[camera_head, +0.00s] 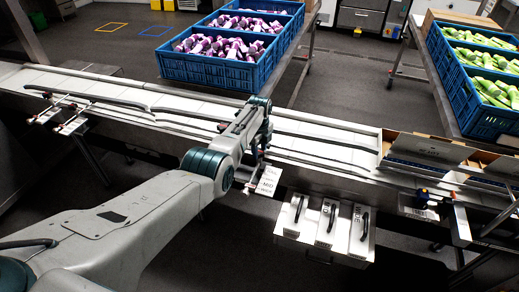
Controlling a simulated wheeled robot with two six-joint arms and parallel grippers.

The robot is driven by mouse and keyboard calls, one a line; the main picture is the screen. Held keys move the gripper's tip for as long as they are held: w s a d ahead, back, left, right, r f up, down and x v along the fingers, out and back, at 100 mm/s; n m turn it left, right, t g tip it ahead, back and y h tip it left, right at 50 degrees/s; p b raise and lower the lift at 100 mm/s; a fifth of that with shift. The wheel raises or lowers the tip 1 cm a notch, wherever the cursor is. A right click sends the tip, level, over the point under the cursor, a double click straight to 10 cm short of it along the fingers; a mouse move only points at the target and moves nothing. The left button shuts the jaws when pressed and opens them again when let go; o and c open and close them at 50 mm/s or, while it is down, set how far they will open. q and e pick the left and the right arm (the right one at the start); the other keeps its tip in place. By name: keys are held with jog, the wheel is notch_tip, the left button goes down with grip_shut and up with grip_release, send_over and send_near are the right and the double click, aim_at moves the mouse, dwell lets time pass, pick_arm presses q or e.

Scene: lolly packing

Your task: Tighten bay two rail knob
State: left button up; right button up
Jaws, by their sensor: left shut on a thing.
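My left arm reaches in from the lower left to the near rail (325,165) of the conveyor. My left gripper (257,168) points down at the conveyor's near edge, just above a hanging white label card (269,181). It is shut on the rail knob there, which is mostly hidden behind the wrist and fingers. The card's print is too small to read surely. Another rail fitting with a dark knob (421,195) shows further right on the near edge. My right gripper is not in view.
A white unit with several black-handled panels (328,222) hangs below the conveyor, right of the gripper. Open cartons (428,150) stand at the right. Blue crates of purple lollies (205,72) and green lollies (460,85) stand behind. Rail brackets (72,122) stick out at left.

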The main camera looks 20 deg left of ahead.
aim_at(259, 151)
pick_arm(q)
jog(key=shift+w+r, duration=0.2)
jog(key=shift+r, duration=0.05)
jog(key=o, duration=1)
jog(key=shift+c, duration=0.2)
jog(key=shift+s+f, duration=0.1)
jog(key=shift+r, duration=0.3)
notch_tip(259, 151, up, 10)
jog(key=shift+r+b, duration=0.1)
jog(key=shift+b, duration=0.7)
